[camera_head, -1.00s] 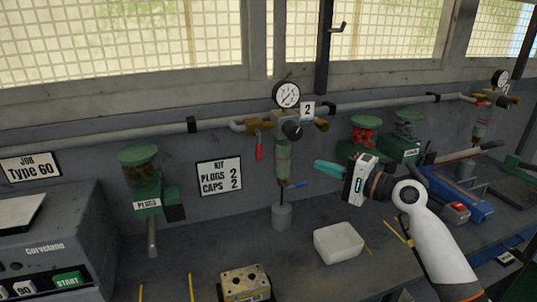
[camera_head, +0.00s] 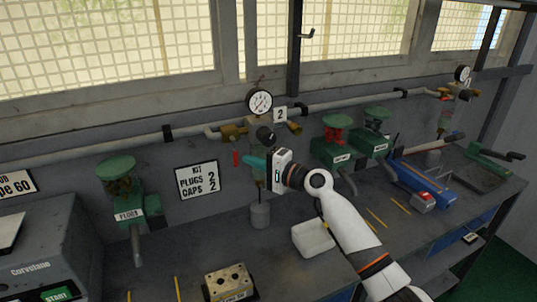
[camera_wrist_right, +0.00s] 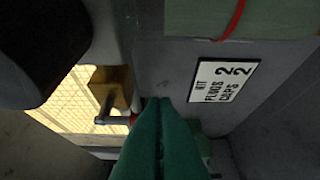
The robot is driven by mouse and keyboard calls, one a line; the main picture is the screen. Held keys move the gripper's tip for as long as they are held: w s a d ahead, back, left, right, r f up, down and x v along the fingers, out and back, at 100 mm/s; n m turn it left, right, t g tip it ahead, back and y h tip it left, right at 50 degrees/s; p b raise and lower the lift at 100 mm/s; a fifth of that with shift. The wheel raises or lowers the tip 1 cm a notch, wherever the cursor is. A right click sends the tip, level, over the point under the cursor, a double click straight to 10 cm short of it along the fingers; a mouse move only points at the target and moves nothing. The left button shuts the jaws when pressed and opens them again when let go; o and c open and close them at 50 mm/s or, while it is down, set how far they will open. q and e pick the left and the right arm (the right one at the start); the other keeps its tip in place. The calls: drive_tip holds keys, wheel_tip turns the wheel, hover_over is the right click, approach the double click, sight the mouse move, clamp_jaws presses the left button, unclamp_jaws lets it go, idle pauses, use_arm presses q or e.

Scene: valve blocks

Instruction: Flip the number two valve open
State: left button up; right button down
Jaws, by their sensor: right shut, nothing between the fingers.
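The number two valve station has a white dial gauge (camera_head: 259,102), a "2" sign (camera_head: 280,115) and a brass valve (camera_head: 232,132) on its left with a red lever (camera_head: 235,158) hanging down. My right gripper (camera_head: 248,163), with teal fingers, is shut and empty. Its tips point left, just right of the red lever; I cannot tell if they touch it. In the right wrist view the brass valve (camera_wrist_right: 112,88) is left of the shut fingertips (camera_wrist_right: 157,102), and a small red part shows beside them. My gripper hides part of the cylinder below the gauge. My left gripper is out of view.
A pipe (camera_head: 345,100) runs along the wall. A green plugs dispenser (camera_head: 120,195) stands left, beside the kit sign (camera_head: 198,180). A white bin (camera_head: 312,238) and a metal block (camera_head: 229,282) lie on the bench. Two dispensers with red and dark tops stand right of my gripper.

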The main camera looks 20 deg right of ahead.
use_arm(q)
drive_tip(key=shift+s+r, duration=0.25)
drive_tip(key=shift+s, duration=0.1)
use_arm(e)
drive_tip(key=shift+a, duration=0.4)
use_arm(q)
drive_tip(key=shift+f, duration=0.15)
use_arm(e)
drive_tip(key=shift+f, duration=0.1)
use_arm(q)
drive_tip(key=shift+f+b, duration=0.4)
drive_tip(key=shift+b, duration=0.1)
use_arm(e)
drive_tip(key=shift+a+f+m, duration=0.1)
drive_tip(key=shift+a+m, duration=0.05)
drive_tip(key=shift+m, duration=0.25)
